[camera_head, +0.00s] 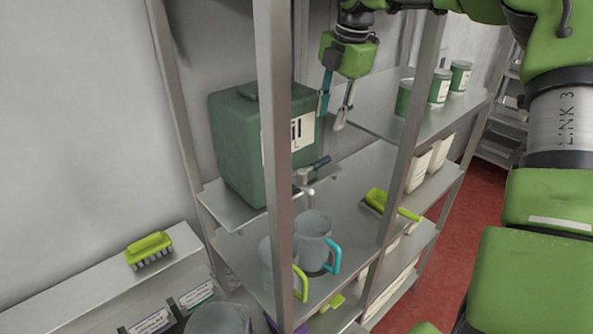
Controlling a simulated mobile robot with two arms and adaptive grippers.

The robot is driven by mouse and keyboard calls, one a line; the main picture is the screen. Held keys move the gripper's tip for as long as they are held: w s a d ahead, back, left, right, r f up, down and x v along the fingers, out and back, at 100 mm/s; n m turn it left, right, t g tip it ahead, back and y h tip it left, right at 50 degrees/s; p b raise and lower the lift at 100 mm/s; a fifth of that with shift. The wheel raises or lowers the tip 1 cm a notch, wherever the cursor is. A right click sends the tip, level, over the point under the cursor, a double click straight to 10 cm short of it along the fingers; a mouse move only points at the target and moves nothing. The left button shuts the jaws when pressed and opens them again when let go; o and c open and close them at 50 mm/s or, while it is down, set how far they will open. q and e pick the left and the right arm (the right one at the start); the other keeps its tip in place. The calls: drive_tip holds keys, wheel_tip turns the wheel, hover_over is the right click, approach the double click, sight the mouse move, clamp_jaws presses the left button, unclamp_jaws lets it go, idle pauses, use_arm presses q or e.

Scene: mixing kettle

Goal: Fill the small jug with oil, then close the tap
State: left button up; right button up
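A green oil container (235,145) with a white label sits on the upper shelf, partly behind a shelf post. Its tap (307,178) sticks out at the front right with a dark lever (320,162). A grey jug with a teal handle (314,243) stands upright on the shelf below, roughly under the spout. A second grey jug with a lime handle (266,268) stands left of it, mostly hidden by the post. I see no oil stream, and the jug's contents are hidden. My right gripper (332,112) is open and empty, above the tap. My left gripper is out of view.
Metal shelf posts (277,160) stand in front of the container and between the bays. Green tins (440,86) stand on the right shelf, white bins (430,160) below. Another lime brush (149,250) lies on the left counter.

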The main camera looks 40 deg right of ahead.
drive_tip(key=f, duration=0.1)
approach(321, 160)
drive_tip(key=f+b, duration=0.1)
drive_tip(key=f, duration=0.1)
drive_tip(key=w+f+b, duration=0.1)
drive_tip(key=f, duration=0.2)
drive_tip(key=f+b, duration=0.2)
drive_tip(key=f, duration=0.1)
drive_tip(key=shift+w+f, duration=0.2)
drive_tip(key=shift+w, duration=0.05)
drive_tip(key=shift+w+r, duration=0.1)
drive_tip(key=shift+r, duration=0.1)
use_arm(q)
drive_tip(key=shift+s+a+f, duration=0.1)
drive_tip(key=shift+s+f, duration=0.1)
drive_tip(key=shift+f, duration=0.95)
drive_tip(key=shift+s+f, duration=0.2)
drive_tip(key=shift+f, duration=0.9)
use_arm(e)
drive_tip(key=shift+a+f, duration=0.1)
clamp_jaws()
